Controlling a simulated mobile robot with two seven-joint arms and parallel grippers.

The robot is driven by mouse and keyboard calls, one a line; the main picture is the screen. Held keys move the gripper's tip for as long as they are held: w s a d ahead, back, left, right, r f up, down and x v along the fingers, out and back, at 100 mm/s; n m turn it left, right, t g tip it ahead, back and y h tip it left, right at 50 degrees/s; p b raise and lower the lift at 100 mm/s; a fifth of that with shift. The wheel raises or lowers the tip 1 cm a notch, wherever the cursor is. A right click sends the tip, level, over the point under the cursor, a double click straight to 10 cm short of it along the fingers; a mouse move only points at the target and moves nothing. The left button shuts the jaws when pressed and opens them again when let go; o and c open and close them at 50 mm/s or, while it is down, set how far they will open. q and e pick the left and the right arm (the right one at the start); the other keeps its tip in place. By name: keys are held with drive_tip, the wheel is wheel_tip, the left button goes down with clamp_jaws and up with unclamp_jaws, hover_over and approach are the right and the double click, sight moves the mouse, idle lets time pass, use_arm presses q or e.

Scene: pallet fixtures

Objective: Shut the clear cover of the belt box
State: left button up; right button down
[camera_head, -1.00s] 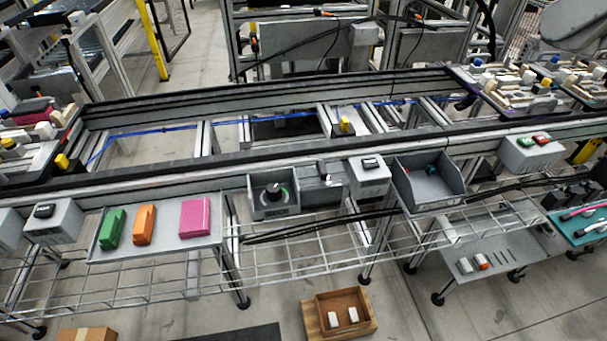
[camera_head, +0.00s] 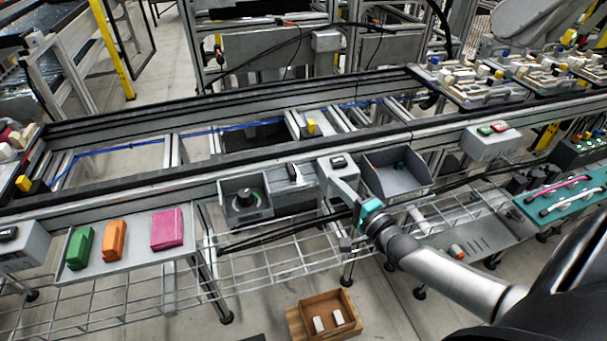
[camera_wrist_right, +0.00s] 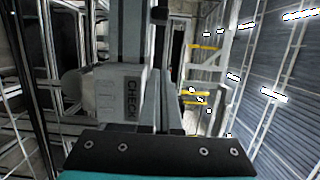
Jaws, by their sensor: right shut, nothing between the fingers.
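A grey box with a black dial (camera_head: 245,201), seemingly the belt box, is fixed along the front of the conveyor frame. A greyish see-through panel (camera_head: 290,196) with a dark handle lies beside it on the right; it looks like the clear cover, standing open, though its outline is hard to read. My right gripper (camera_head: 335,184) is shut and empty, to the right of the panel, in front of a switch box (camera_head: 338,163). Whether it touches anything cannot be told. In the right wrist view a grey face marked CHECK (camera_wrist_right: 132,98) is close ahead. My left gripper is not in view.
An open grey bin (camera_head: 397,182) is just right of my gripper. A tray (camera_head: 140,258) with green, orange and pink blocks is at the left. Black cables and a wire shelf (camera_head: 270,262) run below. A wooden box (camera_head: 322,316) is on the floor.

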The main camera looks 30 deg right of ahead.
sight(306, 178)
drive_tip(key=w, duration=0.2)
drive_tip(key=w+a, duration=0.1)
drive_tip(key=w, duration=0.1)
drive_tip(key=w+a, duration=0.1)
drive_tip(key=w, duration=0.1)
drive_tip(key=shift+w+a+b, duration=0.25)
drive_tip(key=shift+w+b, duration=0.05)
drive_tip(key=shift+w, duration=0.1)
drive_tip(key=shift+w+a, duration=0.15)
drive_tip(key=shift+a, duration=0.6)
drive_tip(key=w+a, duration=0.1)
drive_tip(key=a, duration=0.3)
drive_tip(key=w+a+p, duration=0.1)
drive_tip(key=a, duration=0.3)
drive_tip(key=w+a+p, duration=0.1)
drive_tip(key=a, duration=0.3)
drive_tip(key=shift+a, duration=0.25)
